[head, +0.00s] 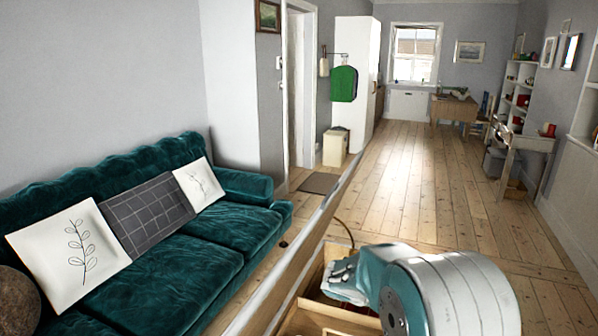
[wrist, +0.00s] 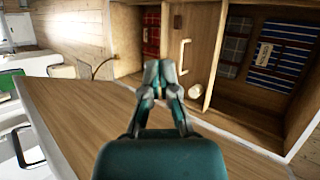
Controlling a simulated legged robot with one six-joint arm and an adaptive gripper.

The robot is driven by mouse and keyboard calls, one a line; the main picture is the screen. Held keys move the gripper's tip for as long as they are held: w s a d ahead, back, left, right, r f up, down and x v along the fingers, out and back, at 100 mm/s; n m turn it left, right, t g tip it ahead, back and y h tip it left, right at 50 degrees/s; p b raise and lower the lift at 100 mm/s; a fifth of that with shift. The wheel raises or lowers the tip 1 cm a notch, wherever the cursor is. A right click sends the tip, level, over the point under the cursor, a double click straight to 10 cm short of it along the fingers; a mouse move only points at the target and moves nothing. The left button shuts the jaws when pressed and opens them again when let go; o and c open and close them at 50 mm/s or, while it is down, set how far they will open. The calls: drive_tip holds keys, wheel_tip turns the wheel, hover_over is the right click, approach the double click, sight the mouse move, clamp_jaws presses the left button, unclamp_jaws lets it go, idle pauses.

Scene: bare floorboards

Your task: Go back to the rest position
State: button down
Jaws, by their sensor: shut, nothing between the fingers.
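My gripper (wrist: 161,72) is shut and empty in the wrist view, its teal fingers together. It is in front of a wooden unit with open compartments (wrist: 222,72), and its tips overlap the lower edge of one compartment in the picture. I cannot tell if they touch it. In the head view my teal and white arm is folded low at the front right, beside the wooden unit's long edge (head: 290,255). The fingertips are not clear there.
Folded tartan cloths (wrist: 230,45) and a blue striped cloth (wrist: 283,55) lie in the compartments. A pale handle (wrist: 183,57) is near the fingers. A green sofa (head: 165,275) with cushions stands left.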

drive_tip(key=s+d+r+m, duration=0.1)
drive_tip(key=s+r+m, duration=0.3)
drive_tip(key=s+r, duration=0.3)
drive_tip(key=s+a+r+m+y, duration=0.1)
drive_tip(key=s+r+m+y, duration=0.1)
drive_tip(key=s, duration=0.6)
drive_tip(key=s+a+r+m+y, duration=0.2)
drive_tip(key=s+r+m, duration=0.1)
drive_tip(key=s, duration=0.6)
drive_tip(key=s+a+r+m+y, duration=0.2)
drive_tip(key=s+m+y, duration=0.1)
drive_tip(key=s, duration=0.5)
drive_tip(key=shift+s+r+m, duration=0.3)
drive_tip(key=shift+s+m, duration=0.1)
drive_tip(key=shift+m, duration=0.2)
